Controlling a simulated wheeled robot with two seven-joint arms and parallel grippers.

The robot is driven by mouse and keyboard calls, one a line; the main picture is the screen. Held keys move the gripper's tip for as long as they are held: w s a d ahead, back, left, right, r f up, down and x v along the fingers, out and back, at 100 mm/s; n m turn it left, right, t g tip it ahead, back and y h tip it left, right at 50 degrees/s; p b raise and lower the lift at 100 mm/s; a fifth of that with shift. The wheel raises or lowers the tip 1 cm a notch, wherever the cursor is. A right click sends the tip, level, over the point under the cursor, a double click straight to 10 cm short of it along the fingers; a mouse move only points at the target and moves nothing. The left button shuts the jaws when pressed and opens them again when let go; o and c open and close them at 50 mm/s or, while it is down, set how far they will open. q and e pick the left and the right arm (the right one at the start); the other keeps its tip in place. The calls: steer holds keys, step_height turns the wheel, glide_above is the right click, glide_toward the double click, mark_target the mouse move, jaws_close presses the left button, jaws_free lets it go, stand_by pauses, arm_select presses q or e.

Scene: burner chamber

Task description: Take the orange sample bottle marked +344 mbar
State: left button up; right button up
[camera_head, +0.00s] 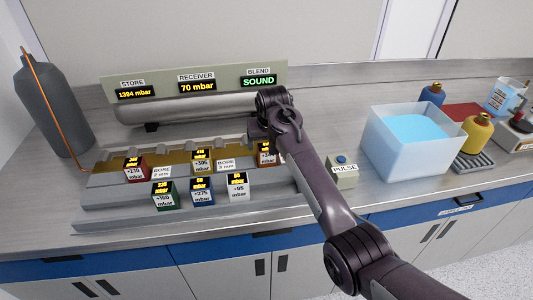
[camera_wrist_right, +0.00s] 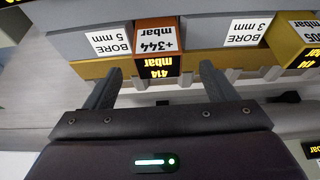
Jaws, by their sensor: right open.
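The orange sample bottle (camera_wrist_right: 156,38) marked +344 mbar shows upside down in the right wrist view, with a lit 414 mbar display. In the head view the orange bottle (camera_head: 266,158) stands at the right end of the rack's back row, partly hidden by my right arm. My right gripper (camera_wrist_right: 160,74) is open, its two fingers apart on either side of the bottle's near end. I cannot tell whether they touch it. In the head view my right gripper (camera_head: 262,138) is above and beside the bottle. My left gripper is out of view.
A yellow bottle (camera_head: 202,161) and a red bottle (camera_head: 135,168) share the back row. Green (camera_head: 164,195), blue (camera_head: 202,190) and white (camera_head: 238,186) ones stand in front. A PULSE box (camera_head: 343,172) and a tub of blue liquid (camera_head: 411,160) are to the right. A horizontal cylinder (camera_head: 190,108) lies behind.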

mark_target(267, 147)
steer(key=p+x, duration=0.1)
steer(key=x, duration=0.2)
steer(key=shift+d, duration=0.1)
steer(key=shift+x, duration=1.1)
steer(key=shift+w, duration=0.1)
steer(key=c, duration=1.2)
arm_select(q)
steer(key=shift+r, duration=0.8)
arm_select(e)
steer(key=shift+c, duration=0.2)
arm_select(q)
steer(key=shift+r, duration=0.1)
arm_select(e)
steer(key=shift+r, duration=0.15)
